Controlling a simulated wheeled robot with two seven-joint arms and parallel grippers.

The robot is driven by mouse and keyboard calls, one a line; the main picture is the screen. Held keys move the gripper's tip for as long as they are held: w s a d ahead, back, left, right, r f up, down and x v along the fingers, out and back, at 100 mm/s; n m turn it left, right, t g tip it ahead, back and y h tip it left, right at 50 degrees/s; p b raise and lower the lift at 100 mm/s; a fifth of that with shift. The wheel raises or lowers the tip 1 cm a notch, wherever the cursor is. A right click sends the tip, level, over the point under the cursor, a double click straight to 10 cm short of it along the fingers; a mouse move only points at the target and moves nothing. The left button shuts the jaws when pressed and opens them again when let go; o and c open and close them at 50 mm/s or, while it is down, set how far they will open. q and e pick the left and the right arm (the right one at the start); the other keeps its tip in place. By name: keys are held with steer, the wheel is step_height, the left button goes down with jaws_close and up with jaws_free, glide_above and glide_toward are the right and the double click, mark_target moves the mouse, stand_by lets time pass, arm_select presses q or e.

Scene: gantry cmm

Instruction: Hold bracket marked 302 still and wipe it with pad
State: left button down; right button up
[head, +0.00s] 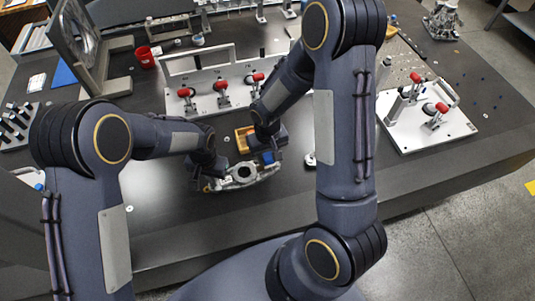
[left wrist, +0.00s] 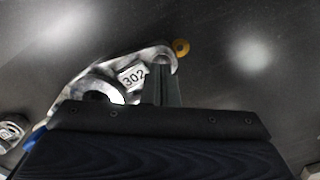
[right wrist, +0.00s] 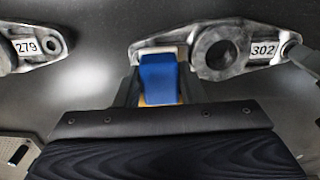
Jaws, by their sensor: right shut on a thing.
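The metal bracket marked 302 (head: 243,174) lies near the table's front edge. Its label shows in the left wrist view (left wrist: 133,77) and in the right wrist view (right wrist: 263,50). My left gripper (head: 207,184) is at the bracket's labelled end. Its fingers (left wrist: 164,70) look close together at the end lug; whether they pinch it is unclear. My right gripper (head: 267,158) is shut on the blue pad (right wrist: 158,76), which is at the bracket's other end, beside the round boss. Contact between pad and bracket is hard to tell.
Another bracket marked 279 (right wrist: 30,46) lies nearby, partly out of view. A fixture plate with red-handled clamps (head: 205,103) stands behind; another clamp plate (head: 428,122) is at right. A red cup (head: 145,57) stands at back left.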

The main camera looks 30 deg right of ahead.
mark_target(270, 164)
arm_select(q)
steer(key=shift+f, duration=0.8)
stand_by(0.7)
steer(key=shift+s+a+f, duration=0.1)
steer(key=shift+s, duration=0.15)
arm_select(e)
steer(key=shift+s+f, duration=0.1)
steer(key=shift+f, duration=1.55)
stand_by(0.8)
steer(key=shift+s, duration=0.1)
steer(key=shift+s+a, duration=0.1)
steer(key=shift+s, duration=0.75)
steer(key=shift+r, duration=0.1)
steer(key=shift+w, duration=1)
